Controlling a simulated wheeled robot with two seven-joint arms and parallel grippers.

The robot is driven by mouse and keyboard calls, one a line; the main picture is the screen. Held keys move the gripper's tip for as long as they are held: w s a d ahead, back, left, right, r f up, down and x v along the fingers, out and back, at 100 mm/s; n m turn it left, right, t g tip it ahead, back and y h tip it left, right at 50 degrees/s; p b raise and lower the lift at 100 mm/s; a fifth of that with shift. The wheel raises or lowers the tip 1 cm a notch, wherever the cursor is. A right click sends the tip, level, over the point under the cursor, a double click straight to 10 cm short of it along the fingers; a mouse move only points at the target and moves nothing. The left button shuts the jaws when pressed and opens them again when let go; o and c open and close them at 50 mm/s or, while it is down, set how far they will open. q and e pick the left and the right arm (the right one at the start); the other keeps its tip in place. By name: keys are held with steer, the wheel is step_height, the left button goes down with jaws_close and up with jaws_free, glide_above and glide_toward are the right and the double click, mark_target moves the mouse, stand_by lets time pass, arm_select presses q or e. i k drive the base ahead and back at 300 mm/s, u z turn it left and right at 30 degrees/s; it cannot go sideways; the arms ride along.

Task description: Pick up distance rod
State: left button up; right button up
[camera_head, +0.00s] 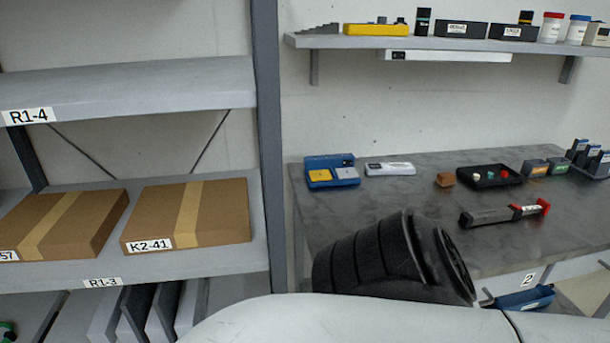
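A dark, bar-shaped tool with a grey middle and a red end (504,213) lies on the grey workbench (400,195), right of centre. It is the only rod-like thing I see on the bench, but I cannot tell for certain that it is the distance rod. Its red end points right. Neither of my grippers shows in the head view. White and black ribbed parts of my own body cover the bottom middle and hide part of the bench front.
Behind the tool stand a black tray (490,177) with small coloured items, a brown block (445,180) and a blue case (331,171). A shelf (450,43) hangs above. A rack with cardboard boxes (190,215) stands left. The bench left of the tool is clear.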

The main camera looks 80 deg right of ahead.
mark_target(467, 220)
steer(key=i, duration=0.45)
steer(key=z, duration=3)
